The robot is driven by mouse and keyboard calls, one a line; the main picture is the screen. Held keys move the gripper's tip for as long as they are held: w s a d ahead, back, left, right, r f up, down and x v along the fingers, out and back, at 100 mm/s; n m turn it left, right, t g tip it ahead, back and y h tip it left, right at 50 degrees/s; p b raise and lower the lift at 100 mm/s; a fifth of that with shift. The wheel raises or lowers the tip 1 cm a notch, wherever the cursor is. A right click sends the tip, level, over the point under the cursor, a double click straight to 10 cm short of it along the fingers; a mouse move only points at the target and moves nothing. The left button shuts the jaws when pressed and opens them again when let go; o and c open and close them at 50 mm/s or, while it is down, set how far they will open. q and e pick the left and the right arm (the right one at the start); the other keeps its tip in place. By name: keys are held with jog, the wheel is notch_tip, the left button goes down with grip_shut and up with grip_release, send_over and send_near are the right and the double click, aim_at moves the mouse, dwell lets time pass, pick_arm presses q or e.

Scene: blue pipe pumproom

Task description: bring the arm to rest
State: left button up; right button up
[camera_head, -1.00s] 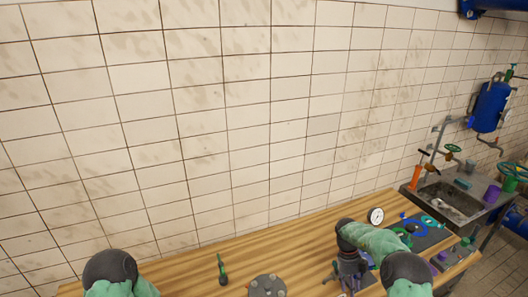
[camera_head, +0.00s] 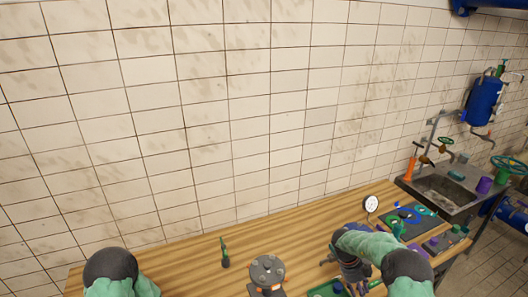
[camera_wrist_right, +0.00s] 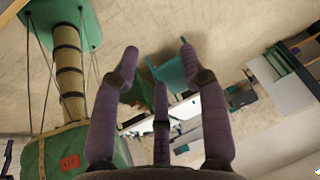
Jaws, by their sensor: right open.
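My right arm comes in at the lower right of the head view. Its purple-grey right gripper (camera_head: 352,282) hangs over the bench, partly cut off by the bottom edge. In the right wrist view the right gripper (camera_wrist_right: 159,62) has its fingers spread, with nothing between them. Beyond the fingers there is pale floor and blurred green and teal objects. Of my left arm only the upper part (camera_head: 112,270) shows at the lower left; its gripper is out of view.
The wooden bench (camera_head: 195,262) holds a grey round part (camera_head: 267,270), a small green-tipped tool (camera_head: 225,254), a white gauge (camera_head: 371,204), a green tray (camera_head: 322,291) and a dark mat (camera_head: 406,222). A sink (camera_head: 442,190) stands at the right. A tiled wall (camera_head: 220,110) rises behind.

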notch_tip(320, 180, down, 5)
jog(key=d+n+t+h, duration=0.25)
jog(key=n+t, duration=0.25)
jog(key=n, duration=0.3)
jog(key=s+a+f+n+t+y, duration=0.25)
jog(key=s+a+f+n, duration=0.2)
jog(key=a+n, duration=0.4)
jog(key=s+a+f+n+g+y, duration=0.15)
jog(key=s+a+n+y, duration=0.3)
jog(key=s+a, duration=0.6)
jog(key=s+a+n+g+y, duration=0.2)
jog(key=s+a+n+y, duration=0.35)
jog(key=s, duration=0.75)
notch_tip(320, 180, down, 26)
jog(key=a+h+b, duration=0.1)
jog(key=a+b, duration=0.2)
jog(key=b, duration=2.3)
jog(key=shift+r+n+h, duration=0.15)
jog(key=shift+n+h, duration=0.25)
jog(key=shift+n, duration=0.05)
